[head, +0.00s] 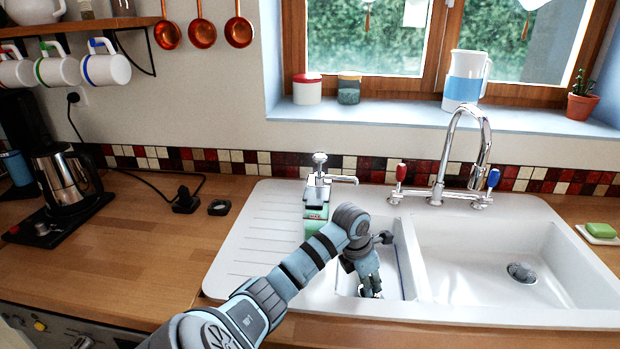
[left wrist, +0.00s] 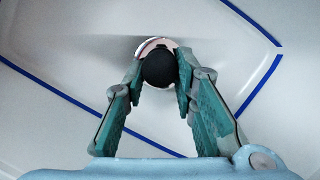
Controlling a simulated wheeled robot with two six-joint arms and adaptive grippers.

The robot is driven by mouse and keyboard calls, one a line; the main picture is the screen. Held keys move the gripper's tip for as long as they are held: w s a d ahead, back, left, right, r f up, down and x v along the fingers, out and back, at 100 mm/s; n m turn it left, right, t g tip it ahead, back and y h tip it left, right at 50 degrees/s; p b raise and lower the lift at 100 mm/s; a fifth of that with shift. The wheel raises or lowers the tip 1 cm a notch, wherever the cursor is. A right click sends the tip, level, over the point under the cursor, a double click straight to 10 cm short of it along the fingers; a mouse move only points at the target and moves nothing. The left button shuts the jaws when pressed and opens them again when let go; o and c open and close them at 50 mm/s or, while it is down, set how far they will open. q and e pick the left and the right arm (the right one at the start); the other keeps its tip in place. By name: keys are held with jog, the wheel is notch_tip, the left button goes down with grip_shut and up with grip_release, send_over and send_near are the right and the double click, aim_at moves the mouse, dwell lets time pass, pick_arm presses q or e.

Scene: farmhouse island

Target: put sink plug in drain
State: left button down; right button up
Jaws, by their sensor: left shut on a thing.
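My left gripper (head: 371,292) reaches down into the small left basin (head: 408,258) of the white sink. In the left wrist view the gripper (left wrist: 160,82) is shut on a round black plug (left wrist: 158,70). A shiny metal drain ring (left wrist: 151,43) shows just behind and beneath the plug, partly hidden by it. I cannot tell whether the plug touches the ring. In the head view the plug is hidden by the gripper. My right gripper is not in view.
The large right basin (head: 470,245) is empty apart from its metal drain fitting (head: 521,271). A tall faucet (head: 440,190) stands behind. A soap dispenser (head: 316,210) stands close to my left arm. Thin blue lines (left wrist: 65,95) mark the small basin.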

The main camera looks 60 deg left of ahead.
pick_arm(q)
jog(key=shift+f, duration=0.3)
jog(key=c, duration=1.2)
grip_release()
jog(key=shift+c, duration=0.5)
jog(key=shift+c, duration=1.1)
notch_tip(320, 180, up, 7)
jog(key=p, duration=0.5)
jog(key=shift+r+p, duration=0.15)
jog(key=shift+p, duration=0.15)
